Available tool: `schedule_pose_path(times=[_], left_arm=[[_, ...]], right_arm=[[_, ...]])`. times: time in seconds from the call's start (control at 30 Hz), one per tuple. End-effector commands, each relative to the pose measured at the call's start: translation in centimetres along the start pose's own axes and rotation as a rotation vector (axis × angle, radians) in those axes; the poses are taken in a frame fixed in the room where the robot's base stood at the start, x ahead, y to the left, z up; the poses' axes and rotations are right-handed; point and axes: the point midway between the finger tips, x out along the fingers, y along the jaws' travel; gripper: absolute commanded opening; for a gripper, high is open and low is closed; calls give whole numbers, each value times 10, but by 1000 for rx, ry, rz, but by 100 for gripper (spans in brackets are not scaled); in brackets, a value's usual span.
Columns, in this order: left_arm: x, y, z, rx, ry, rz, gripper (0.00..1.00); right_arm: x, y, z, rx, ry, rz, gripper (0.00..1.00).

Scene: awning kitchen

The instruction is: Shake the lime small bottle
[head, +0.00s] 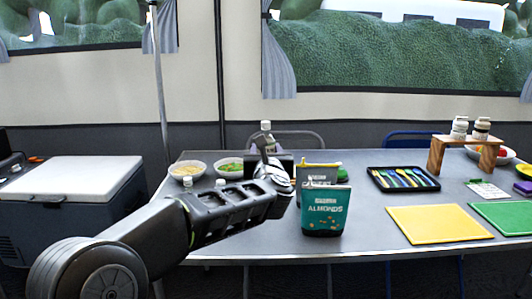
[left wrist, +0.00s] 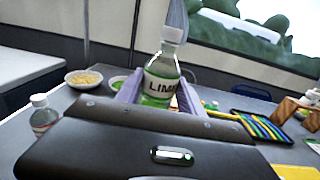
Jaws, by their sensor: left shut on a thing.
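The lime small bottle (left wrist: 162,80) has a white cap, green liquid and a white label reading "LIM". In the left wrist view it stands between the two purple-grey fingers of my left gripper (left wrist: 155,92), which is shut on it. In the head view the bottle (head: 266,138) shows above my left gripper (head: 268,160), roughly upright, over the far part of the table. Its lower part is hidden by the gripper. My right gripper is not in view.
On the grey table (head: 370,222) stand two bowls (head: 187,170), an almonds bag (head: 326,212), a cutlery tray (head: 403,179), a yellow board (head: 438,224) and a wooden rack (head: 437,156). Another white-capped bottle (left wrist: 42,114) stands left of the gripper. A white-topped cooler (head: 75,180) is at left.

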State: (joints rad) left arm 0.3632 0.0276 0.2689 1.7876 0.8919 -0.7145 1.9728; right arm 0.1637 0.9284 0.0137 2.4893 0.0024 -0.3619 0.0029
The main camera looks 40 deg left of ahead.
Motion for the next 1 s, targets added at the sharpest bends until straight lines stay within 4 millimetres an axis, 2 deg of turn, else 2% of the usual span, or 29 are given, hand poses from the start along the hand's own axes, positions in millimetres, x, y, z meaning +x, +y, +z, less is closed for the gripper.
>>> schedule_pose_path(times=[0.27, 0.6, 0.9, 1.0], left_arm=[[0, 0, 4, -1, -2, 0, 6], [0, 0, 54, -1, -3, 0, 6], [0, 0, 52, -1, -2, 0, 6], [0, 0, 46, -1, -2, 0, 6]], right_arm=[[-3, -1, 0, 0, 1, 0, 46], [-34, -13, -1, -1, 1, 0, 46], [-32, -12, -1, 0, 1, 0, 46], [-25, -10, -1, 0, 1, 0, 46]])
